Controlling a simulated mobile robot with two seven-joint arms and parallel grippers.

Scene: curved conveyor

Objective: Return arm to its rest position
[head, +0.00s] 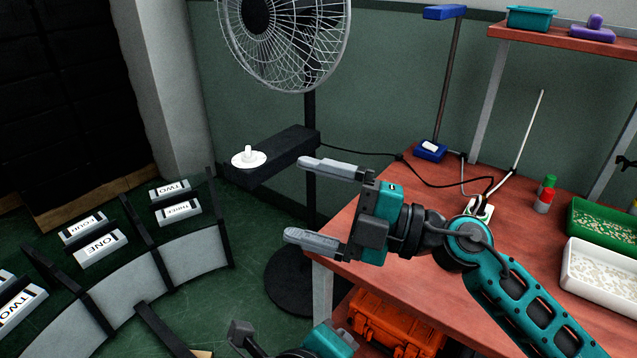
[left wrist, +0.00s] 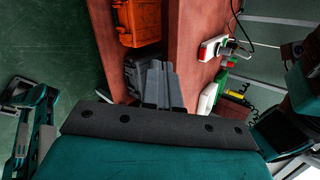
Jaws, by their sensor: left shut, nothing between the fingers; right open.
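My right gripper (head: 293,198) is open and empty in the head view. Its two grey fingers point left, above the floor just past the table's left edge. Its teal arm reaches in from the lower right over the red-brown table (head: 400,225). My left gripper (left wrist: 163,84) is shut in the left wrist view, with nothing seen between its fingers. It shows in front of the table's side and a dark case. In the head view only a part of my left arm shows at the bottom edge.
A curved conveyor (head: 190,258) with several labelled boxes stands left. A fan (head: 285,40) stands behind; a black platform bears a white knobbed disc (head: 249,160). White and green trays (head: 590,290) sit on the table's right. An orange case (head: 395,325) lies below.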

